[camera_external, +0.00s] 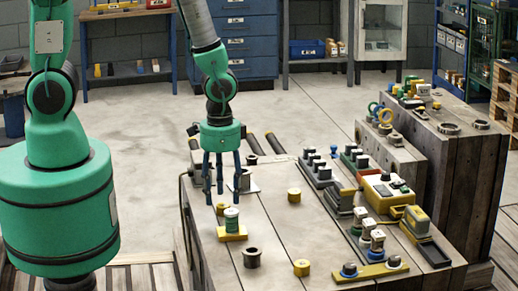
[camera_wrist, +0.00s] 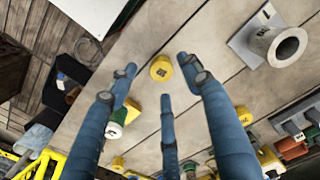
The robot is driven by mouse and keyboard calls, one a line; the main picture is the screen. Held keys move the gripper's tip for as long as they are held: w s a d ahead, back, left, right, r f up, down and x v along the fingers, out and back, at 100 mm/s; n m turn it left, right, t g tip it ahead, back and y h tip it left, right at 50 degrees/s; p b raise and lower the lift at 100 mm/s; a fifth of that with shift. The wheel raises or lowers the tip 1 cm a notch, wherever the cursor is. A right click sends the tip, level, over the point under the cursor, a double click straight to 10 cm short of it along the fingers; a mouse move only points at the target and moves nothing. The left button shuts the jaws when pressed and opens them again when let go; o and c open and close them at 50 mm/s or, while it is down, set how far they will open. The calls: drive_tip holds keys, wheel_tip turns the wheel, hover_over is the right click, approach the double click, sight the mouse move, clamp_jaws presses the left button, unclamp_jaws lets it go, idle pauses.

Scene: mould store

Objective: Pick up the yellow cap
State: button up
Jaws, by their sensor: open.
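A round yellow cap (camera_wrist: 161,68) lies on the wooden table, near the middle between my fingertips in the wrist view. In the external view, one yellow cap (camera_external: 294,195) sits mid-table and a similar yellow piece (camera_external: 302,267) sits near the front edge. I cannot tell surely which one the wrist view shows. My gripper (camera_external: 222,198) points down, open and empty, above the table's left part. Its three blue fingers (camera_wrist: 160,80) are spread in the wrist view, with nothing between them touching.
A green-and-white spool on a yellow base (camera_external: 232,235) stands below my gripper. A dark cup (camera_external: 252,258) stands in front, and a grey tube (camera_wrist: 282,46) shows at the wrist view's upper right. Several tools and blocks crowd the table's right side. The table's middle has free room.

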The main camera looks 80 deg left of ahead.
sight(222, 205)
drive_tip(key=shift+f+b, duration=0.5)
drive_tip(key=shift+f, duration=1.3)
drive_tip(key=c, duration=0.9)
